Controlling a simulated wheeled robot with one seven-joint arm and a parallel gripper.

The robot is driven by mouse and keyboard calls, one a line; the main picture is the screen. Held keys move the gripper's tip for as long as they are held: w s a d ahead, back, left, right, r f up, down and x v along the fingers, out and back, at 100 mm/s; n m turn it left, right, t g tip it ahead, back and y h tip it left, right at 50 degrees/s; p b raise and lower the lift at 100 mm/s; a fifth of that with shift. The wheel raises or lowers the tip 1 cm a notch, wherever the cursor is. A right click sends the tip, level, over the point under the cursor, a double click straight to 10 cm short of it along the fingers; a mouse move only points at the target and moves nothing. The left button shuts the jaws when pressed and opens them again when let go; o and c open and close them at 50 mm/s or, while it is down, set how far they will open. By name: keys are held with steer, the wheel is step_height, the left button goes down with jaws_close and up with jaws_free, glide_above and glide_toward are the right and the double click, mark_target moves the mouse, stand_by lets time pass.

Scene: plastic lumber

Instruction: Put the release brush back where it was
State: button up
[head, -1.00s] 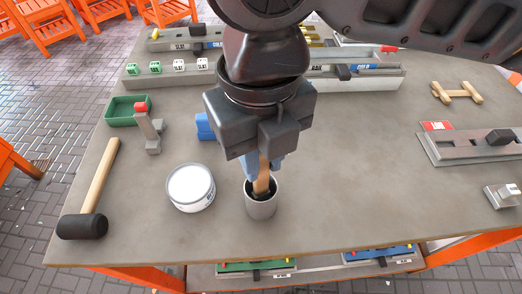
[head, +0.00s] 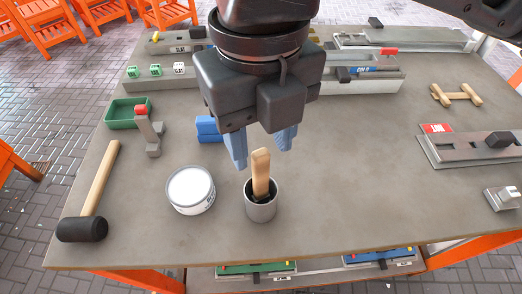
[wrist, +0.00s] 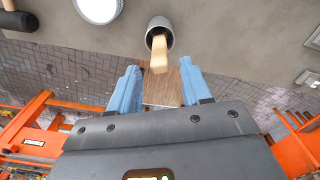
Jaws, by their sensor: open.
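The release brush (head: 261,174) stands in a grey cup (head: 261,206) near the front of the table, its wooden handle sticking up and its lower end hidden inside. My gripper (head: 262,157) is open and empty, with blue fingers above and behind the handle in the head view. The handle appears clear of both fingers.
A white-lidded can (head: 190,189) stands just left of the cup. A black-headed mallet (head: 90,205) lies at the left. The table right of the cup is clear.

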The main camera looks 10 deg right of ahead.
step_height(320, 180, up, 8)
